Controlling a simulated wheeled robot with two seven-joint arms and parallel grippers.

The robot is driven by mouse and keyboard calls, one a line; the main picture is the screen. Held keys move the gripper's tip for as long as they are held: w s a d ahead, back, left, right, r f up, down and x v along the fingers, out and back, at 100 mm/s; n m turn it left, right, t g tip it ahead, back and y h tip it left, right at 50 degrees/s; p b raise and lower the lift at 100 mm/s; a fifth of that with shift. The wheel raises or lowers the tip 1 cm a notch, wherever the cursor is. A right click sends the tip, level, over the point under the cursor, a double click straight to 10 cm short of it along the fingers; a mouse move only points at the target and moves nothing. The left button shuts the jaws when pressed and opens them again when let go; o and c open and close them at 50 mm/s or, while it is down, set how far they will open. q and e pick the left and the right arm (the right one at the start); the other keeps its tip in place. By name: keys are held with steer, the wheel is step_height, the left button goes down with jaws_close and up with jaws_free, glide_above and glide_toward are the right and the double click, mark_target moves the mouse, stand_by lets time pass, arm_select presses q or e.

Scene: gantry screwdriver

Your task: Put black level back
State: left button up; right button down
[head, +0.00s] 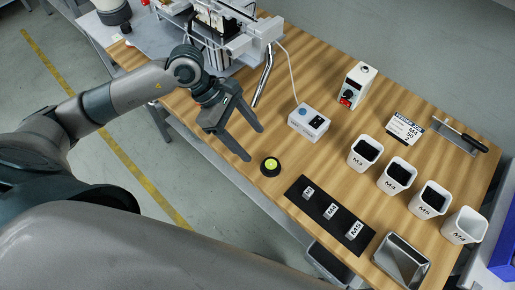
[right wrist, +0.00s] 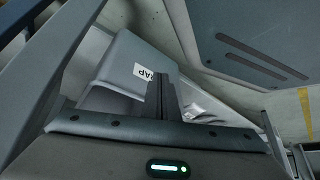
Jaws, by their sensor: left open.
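The black level (head: 270,166), a small round black disc with a yellow-green vial, lies on the wooden table near its front edge, left of the black mat. My left gripper (head: 253,144) is open and empty, its two fingers pointing right and down. The level is just beyond the nearer fingertip, apart from it and not between the fingers. My right gripper (right wrist: 163,95) shows only in the right wrist view, with its fingers together and nothing seen between them. The level is not in that view.
A black mat (head: 344,239) with labelled blocks lies right of the level. A white-and-blue box (head: 308,122), several white cups (head: 365,152) and a metal tray (head: 402,262) stand on the table (head: 330,165). A gantry (head: 240,35) stands behind. A grey bin (right wrist: 122,70) is near my right gripper.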

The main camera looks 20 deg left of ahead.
arm_select(q)
steer(key=shift+v, duration=1.1)
arm_select(e)
steer(key=shift+w+a+r+t, duration=0.15)
steer(key=shift+w+a+r, duration=0.05)
steer(key=shift+w, duration=0.25)
steer(key=shift+w+a+r+t, duration=0.15)
steer(key=shift+w+r, duration=0.05)
steer(key=shift+w, duration=0.2)
arm_select(q)
steer(key=shift+s, duration=0.1)
arm_select(e)
steer(key=shift+s, duration=0.1)
